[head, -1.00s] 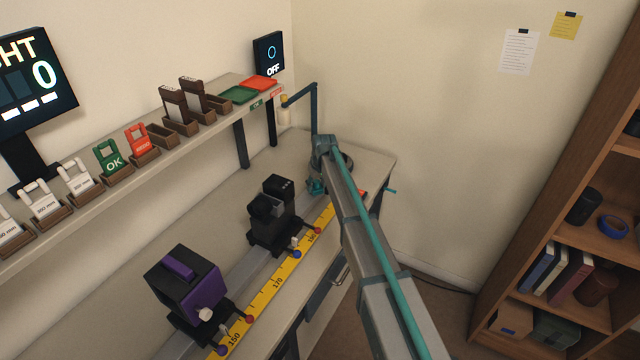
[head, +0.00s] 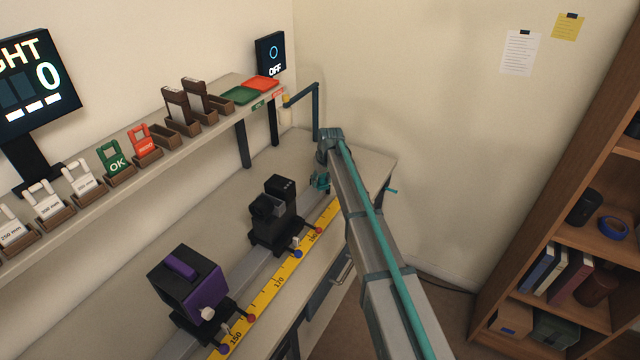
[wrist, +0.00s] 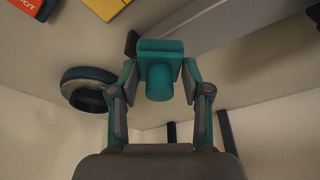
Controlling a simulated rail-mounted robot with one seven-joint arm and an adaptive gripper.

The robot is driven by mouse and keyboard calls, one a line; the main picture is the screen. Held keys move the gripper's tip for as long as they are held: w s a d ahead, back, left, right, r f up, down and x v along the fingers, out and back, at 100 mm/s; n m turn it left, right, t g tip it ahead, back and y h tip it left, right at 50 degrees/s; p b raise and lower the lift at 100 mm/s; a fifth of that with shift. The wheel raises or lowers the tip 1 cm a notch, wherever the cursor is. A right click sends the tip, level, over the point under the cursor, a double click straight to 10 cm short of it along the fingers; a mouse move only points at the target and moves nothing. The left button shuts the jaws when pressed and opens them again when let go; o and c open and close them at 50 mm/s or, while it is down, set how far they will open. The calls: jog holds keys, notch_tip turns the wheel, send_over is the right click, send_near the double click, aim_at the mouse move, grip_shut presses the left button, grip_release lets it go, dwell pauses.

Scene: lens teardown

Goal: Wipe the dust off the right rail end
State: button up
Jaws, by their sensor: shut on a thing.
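My gripper (wrist: 159,78) is shut on a teal wiper (wrist: 160,48), a flat block with a round handle, in the wrist view. The wiper is at the end of the grey rail (wrist: 205,25), by a small black piece (wrist: 131,43). Whether it touches the rail is unclear. In the head view the rail (head: 236,281) runs along the bench, and the gripper (head: 320,183) is beyond the black holder, near the rail's far end. My arm hides part of that end. No dust can be made out.
A purple-faced black unit (head: 190,290) and a black holder (head: 274,220) stand on the rail. A yellow scale (head: 270,292) runs alongside. A dark ring-shaped dish (wrist: 85,88) lies near the gripper. A shelf with cards and trays (head: 240,95) stands behind.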

jog(key=shift+r+p, duration=0.75)
jog(key=shift+r, duration=1.8)
